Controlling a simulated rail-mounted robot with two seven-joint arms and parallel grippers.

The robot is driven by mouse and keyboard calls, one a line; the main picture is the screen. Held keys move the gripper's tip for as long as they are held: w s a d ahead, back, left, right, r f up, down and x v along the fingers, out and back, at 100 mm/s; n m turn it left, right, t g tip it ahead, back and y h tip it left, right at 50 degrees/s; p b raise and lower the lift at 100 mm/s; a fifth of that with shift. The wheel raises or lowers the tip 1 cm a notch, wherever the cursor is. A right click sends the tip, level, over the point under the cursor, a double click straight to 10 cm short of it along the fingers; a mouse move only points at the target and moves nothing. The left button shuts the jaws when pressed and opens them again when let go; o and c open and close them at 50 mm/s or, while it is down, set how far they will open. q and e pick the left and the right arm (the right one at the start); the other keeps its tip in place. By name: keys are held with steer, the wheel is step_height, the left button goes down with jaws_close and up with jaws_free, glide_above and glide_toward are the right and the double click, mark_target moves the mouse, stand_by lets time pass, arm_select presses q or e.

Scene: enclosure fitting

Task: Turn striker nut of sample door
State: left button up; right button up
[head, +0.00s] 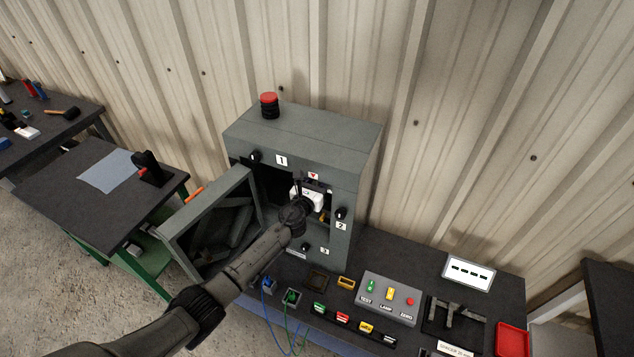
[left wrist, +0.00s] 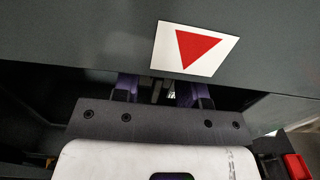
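A grey cabinet (head: 300,134) stands on the bench with its framed door (head: 180,232) swung open to the left. My left gripper (left wrist: 157,92) is at the cabinet's front opening, under the red triangle label (head: 314,176). The label also shows in the left wrist view (left wrist: 198,50). In that view its two purple fingers are apart, beyond the dark screwed plate and white hand. Small grey upright parts show in the gap, but I cannot tell whether one is the striker nut or whether the fingers touch it. My right gripper is not in view.
A red button (head: 269,104) tops the cabinet. Black knobs sit on its front by labels 1, 2 and 3. A control box (head: 388,298), coloured connectors and a red tray (head: 513,340) occupy the bench. A side table (head: 90,190) stands left of the open door.

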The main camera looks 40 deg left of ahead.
arm_select(q)
steer(key=shift+c, duration=0.4)
jaws_close()
